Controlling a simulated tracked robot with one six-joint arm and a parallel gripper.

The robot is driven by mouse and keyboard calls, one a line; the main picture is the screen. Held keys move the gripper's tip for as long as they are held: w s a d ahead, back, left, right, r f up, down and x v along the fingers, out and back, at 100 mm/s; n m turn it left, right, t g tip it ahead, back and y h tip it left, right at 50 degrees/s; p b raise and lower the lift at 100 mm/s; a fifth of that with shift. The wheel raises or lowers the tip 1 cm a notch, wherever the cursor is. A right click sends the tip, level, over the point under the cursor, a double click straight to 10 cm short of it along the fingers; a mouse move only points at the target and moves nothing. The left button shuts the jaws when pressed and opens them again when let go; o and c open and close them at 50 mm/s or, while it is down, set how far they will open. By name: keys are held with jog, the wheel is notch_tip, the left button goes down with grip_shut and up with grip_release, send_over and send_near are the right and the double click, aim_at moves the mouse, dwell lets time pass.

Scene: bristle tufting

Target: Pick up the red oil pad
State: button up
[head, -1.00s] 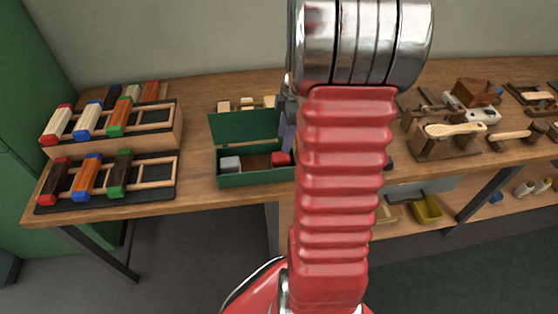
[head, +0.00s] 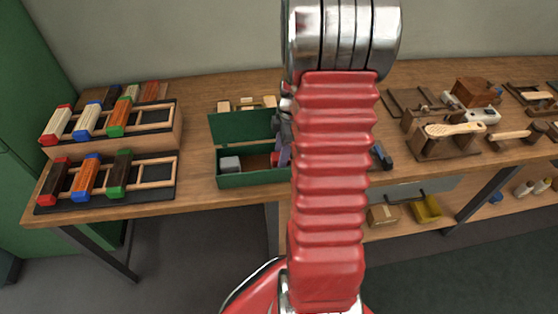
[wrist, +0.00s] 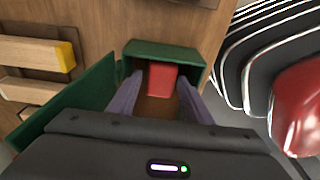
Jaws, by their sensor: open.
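The red oil pad (wrist: 161,80) sits inside the green box (wrist: 166,50), near one end wall in the wrist view. In the head view only a sliver of the red pad (head: 274,159) shows at the right end of the box (head: 240,181), beside my gripper (head: 284,156). In the wrist view my gripper (wrist: 155,95) is open, with one grey-purple finger on each side of the pad. No contact between the fingers and the pad is clear. My red arm hides the right end of the box in the head view.
The box's green lid (head: 240,125) stands open at the back. A grey-white block (head: 230,164) lies at the box's left end. Racks with coloured-ended blocks (head: 112,180) stand at left. A wooden fixture with a brush (head: 455,130) stands at right.

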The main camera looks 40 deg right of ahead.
jog(key=shift+w+a+f, duration=0.1)
jog(key=shift+f, duration=0.85)
jog(key=shift+c, duration=0.3)
jog(key=c, duration=0.8)
